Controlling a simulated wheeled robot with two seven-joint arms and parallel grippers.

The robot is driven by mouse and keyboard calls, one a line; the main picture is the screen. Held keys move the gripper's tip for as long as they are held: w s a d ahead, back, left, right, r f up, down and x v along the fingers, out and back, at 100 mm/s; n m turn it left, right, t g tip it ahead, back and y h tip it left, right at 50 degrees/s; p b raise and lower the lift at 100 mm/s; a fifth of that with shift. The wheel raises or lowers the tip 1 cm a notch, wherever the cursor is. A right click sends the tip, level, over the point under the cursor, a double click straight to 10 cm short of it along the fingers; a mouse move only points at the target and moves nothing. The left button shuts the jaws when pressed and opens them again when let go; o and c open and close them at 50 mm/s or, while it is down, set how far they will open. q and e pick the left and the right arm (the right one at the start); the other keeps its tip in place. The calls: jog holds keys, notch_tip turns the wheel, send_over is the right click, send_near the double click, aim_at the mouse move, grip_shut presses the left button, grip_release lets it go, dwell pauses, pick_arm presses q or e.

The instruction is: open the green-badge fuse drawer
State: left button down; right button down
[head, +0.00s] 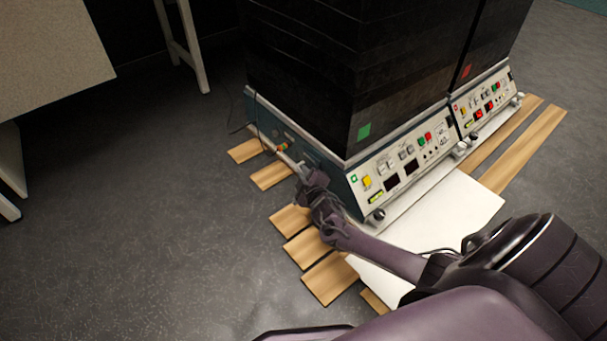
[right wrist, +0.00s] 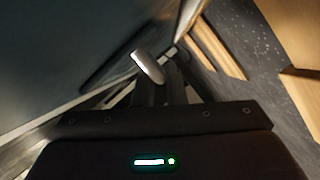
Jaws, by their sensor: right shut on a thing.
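The shaker bioreactor with the green badge (head: 364,131) is a black block on a blue-grey base with a cream front panel. My right gripper (head: 301,170) is at the left side face of that base, low down. In the right wrist view, its fingers (right wrist: 162,80) are shut on a small pale, rounded piece (right wrist: 148,67) close to the blue-grey side face. I take this piece to be the front or grip of the fuse drawer. The gripper hides most of the drawer, so I cannot tell how far out it stands. My left gripper is not in view.
A second bioreactor with a red badge (head: 466,71) stands to the right. Small coloured plugs and a thin cable (head: 282,147) are on the side face beyond my gripper. Wooden slats (head: 302,247) lie beneath the units. A table (head: 50,50) stands at upper left; the floor between is clear.

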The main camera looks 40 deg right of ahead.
jog(key=a+p, duration=0.2)
jog(key=a, duration=0.6)
jog(key=shift+s+a, duration=0.25)
jog(key=shift+s, duration=0.15)
jog(key=shift+f, duration=0.1)
jog(key=c, duration=1.5)
grip_release()
jog(key=shift+c, duration=0.2)
